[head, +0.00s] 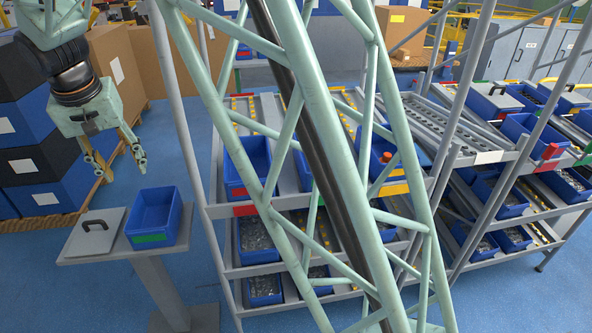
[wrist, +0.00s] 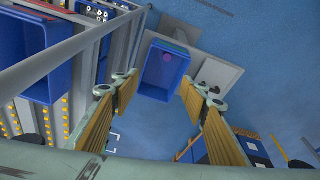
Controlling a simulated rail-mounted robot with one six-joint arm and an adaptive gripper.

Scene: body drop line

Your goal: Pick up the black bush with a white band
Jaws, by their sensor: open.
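I cannot make out a black bush with a white band in either view. My gripper (head: 124,174) is at the upper left of the head view, above a small grey stand (head: 95,255). Its fingers are spread and nothing is between them. The gripper is above the stand and touches nothing.
A grey plate with a black handle (head: 93,235) lies beside the bin. A rack (head: 205,215) with several blue bins stands to the right; some hold small metal parts. Stacked blue and black boxes (head: 35,165) stand at left. Blue floor is open around the stand.

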